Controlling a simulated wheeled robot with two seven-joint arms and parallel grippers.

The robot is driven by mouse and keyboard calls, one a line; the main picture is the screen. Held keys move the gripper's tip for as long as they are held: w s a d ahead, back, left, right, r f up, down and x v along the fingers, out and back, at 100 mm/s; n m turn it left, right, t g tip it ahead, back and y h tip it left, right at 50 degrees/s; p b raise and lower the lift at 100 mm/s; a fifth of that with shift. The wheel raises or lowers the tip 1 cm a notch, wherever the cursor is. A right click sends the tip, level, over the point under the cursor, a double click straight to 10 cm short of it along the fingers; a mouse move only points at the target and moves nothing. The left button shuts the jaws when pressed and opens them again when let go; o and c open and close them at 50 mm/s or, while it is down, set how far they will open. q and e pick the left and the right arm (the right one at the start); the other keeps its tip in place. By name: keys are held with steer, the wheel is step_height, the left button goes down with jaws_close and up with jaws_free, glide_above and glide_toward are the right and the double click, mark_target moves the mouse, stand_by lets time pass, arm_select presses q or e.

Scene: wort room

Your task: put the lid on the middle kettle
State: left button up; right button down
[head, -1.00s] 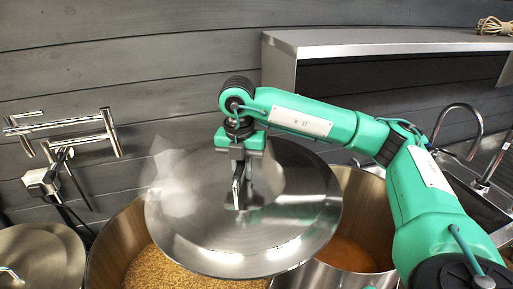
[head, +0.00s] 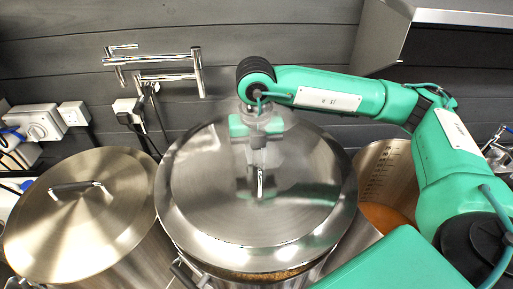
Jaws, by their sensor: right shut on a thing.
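The steel lid (head: 220,215) is held by my right gripper (head: 260,180), which is shut on it at its centre and partly veiled by steam. The lid is over the middle kettle (head: 215,277) and covers most of its mouth. At the front a strip of grain shows below the lid's rim, so a gap is open there. I cannot tell whether the lid touches the kettle rim elsewhere. My left gripper is not in view.
A kettle with its own lid (head: 75,220) stands at the left. An open kettle with amber liquid (head: 385,190) stands at the right, partly behind my arm. A folding tap (head: 155,75) is on the wall behind. A steel shelf (head: 385,35) is at the upper right.

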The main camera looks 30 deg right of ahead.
steer(key=shift+f+b, duration=0.55)
steer(key=shift+f, duration=1.45)
steer(key=shift+w+f+b, duration=0.1)
steer(key=shift+f+b, duration=1.3)
steer(key=shift+f, duration=0.2)
steer(key=c, duration=1.3)
jaws_free()
steer(key=shift+c, duration=0.2)
steer(key=shift+o, duration=0.3)
